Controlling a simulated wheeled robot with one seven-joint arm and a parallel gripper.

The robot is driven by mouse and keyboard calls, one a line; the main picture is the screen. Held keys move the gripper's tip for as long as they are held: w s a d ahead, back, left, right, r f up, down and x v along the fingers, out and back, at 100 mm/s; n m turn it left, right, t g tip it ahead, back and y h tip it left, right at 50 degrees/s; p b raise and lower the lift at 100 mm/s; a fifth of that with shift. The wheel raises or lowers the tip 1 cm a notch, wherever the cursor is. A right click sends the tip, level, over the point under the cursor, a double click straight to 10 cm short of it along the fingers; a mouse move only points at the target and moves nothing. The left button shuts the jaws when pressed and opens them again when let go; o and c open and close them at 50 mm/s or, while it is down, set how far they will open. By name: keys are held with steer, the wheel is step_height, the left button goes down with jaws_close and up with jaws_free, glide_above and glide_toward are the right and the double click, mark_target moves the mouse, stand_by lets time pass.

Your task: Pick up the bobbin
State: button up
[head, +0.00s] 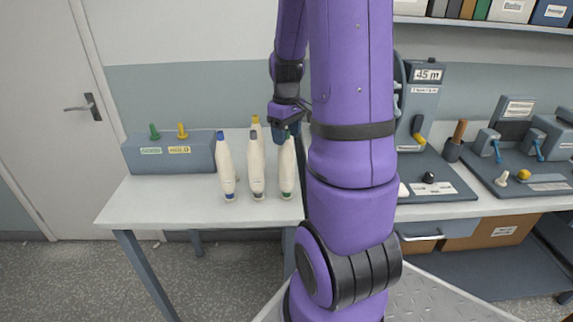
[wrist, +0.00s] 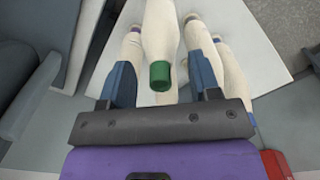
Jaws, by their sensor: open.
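Several cream bobbins stand upright on the white table. In the head view, a blue-tipped bobbin (head: 227,168) is on the left, a grey-tipped bobbin (head: 256,170) is in the middle and a green-based bobbin (head: 287,172) is on the right. The yellow tip of another bobbin (head: 256,119) shows behind the middle one. My gripper (head: 287,131) is at the top of the right bobbin, partly hidden by my arm. In the wrist view, my gripper (wrist: 160,72) is open, with a green-ended bobbin (wrist: 161,30) between its blue fingers. I cannot tell whether they touch it.
A grey-blue box (head: 172,158) with green and yellow pegs stands at the table's left back. The white table (head: 150,200) is clear at its front left. To the right are a machine marked 45 m (head: 427,75) and a workbench (head: 470,208) with fixtures.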

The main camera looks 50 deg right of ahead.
jaws_close()
steer(key=shift+r, duration=0.1)
